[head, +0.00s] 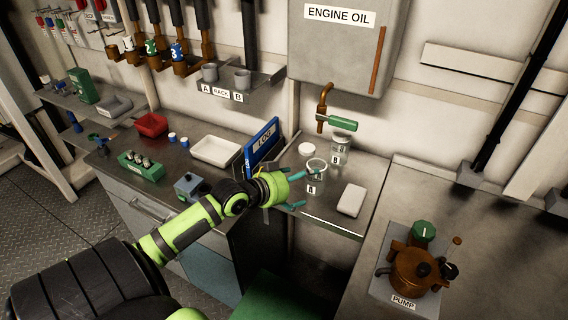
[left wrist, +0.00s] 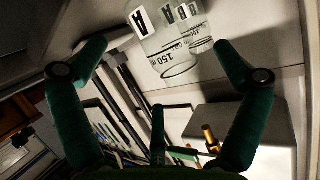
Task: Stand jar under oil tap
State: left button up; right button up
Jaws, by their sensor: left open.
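Glass jar A (head: 316,180) stands upright on the steel shelf below the tap, in front of glass jar B (head: 341,150). The brown oil tap (head: 323,108), with a green handle (head: 344,124), comes down from the ENGINE OIL tank (head: 338,45); jar B is nearest below it. My left gripper (head: 302,189) is open and empty, with its teal fingers just left of jar A. In the left wrist view, jar A (left wrist: 165,45) shows between and beyond the spread fingers (left wrist: 160,50), with jar B (left wrist: 197,28) behind it. I cannot tell whether a finger touches jar A. My right gripper is not in view.
A white round lid (head: 307,149) lies left of jar B, and a white block (head: 351,200) lies right of jar A. A blue LOG binder (head: 263,144) stands left of the shelf. A brown pump (head: 415,270) is at the lower right; the counter behind it is clear.

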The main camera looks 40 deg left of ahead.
pick_arm(q)
jog(key=d+v, duration=0.1)
jog(key=v, duration=0.6)
jog(key=shift+a, duration=0.45)
jog(key=s+d+f+n+g+y, duration=0.1)
jog(key=d+f, duration=0.1)
jog(key=f, duration=0.8)
jog(key=s+d+f+n+g+y, duration=0.1)
jog(key=d+f, duration=0.1)
jog(key=f, duration=0.8)
jog(key=s+d+f+g, duration=0.1)
jog(key=s+f+g, duration=0.1)
jog(key=s+f, duration=0.4)
jog(key=s+d+f+g, duration=0.2)
jog(key=s+f, duration=0.4)
jog(key=f, duration=0.4)
jog(key=s+d+f+g, duration=0.2)
jog(key=s+f, duration=0.4)
jog(key=f, duration=0.3)
jog(key=shift+s+m, duration=0.3)
jog(key=shift+m, duration=0.1)
jog(key=s+d+f+m+g, duration=0.1)
jog(key=s+d+f+g, duration=0.1)
jog(key=s, duration=0.6)
jog(key=s+d+f+g, duration=0.2)
jog(key=s+d+f, duration=0.2)
jog(key=s, duration=0.4)
jog(key=shift+s+f+m, duration=0.4)
jog(key=shift+f, duration=0.15)
